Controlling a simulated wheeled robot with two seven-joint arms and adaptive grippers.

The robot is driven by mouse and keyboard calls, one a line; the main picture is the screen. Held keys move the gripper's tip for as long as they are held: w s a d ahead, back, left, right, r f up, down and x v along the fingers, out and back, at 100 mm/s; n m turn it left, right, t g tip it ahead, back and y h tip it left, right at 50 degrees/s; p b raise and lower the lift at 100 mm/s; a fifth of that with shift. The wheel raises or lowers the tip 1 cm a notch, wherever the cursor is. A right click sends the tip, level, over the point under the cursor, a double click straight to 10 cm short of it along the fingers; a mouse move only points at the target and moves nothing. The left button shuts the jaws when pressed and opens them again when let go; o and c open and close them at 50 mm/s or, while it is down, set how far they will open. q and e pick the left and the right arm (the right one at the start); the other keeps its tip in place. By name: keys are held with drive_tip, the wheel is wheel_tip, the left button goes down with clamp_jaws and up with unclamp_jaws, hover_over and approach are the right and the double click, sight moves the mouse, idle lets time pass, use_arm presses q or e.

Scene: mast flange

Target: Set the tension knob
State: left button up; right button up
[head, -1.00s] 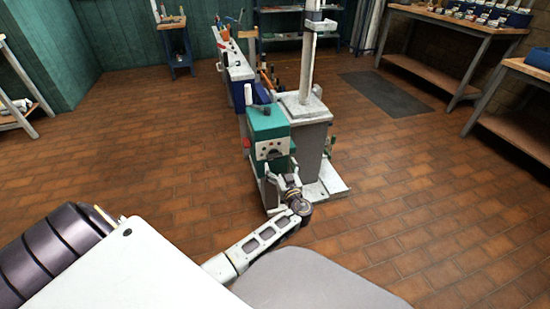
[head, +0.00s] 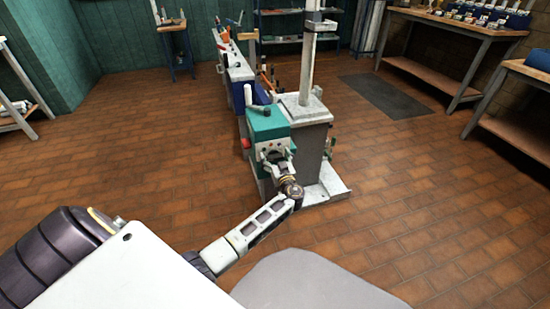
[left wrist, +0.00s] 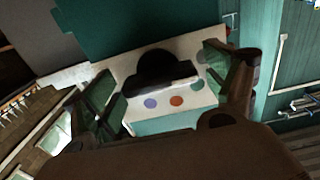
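The tension knob (left wrist: 155,75) is a black round knob with a bar across it, on a pale panel (left wrist: 193,46) in the left wrist view. Coloured dots, purple and orange among them, lie on the panel below it. The panel belongs to the teal machine head (head: 267,122) in the head view. My left gripper (head: 274,152) is in front of that panel and hides the knob there. In the left wrist view my left gripper (left wrist: 160,74) is open, one finger on each side of the knob, with visible gaps. My right gripper is not in view.
A grey column with a pale top (head: 303,108) stands right of the teal head, on a pale base plate (head: 332,187). A long bench (head: 238,68) runs behind. A workbench (head: 455,24) stands at the upper right. The tiled floor around is mostly clear.

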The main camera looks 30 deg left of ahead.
use_arm(q)
drive_tip(key=c, duration=0.9)
drive_tip(key=shift+c, duration=0.2)
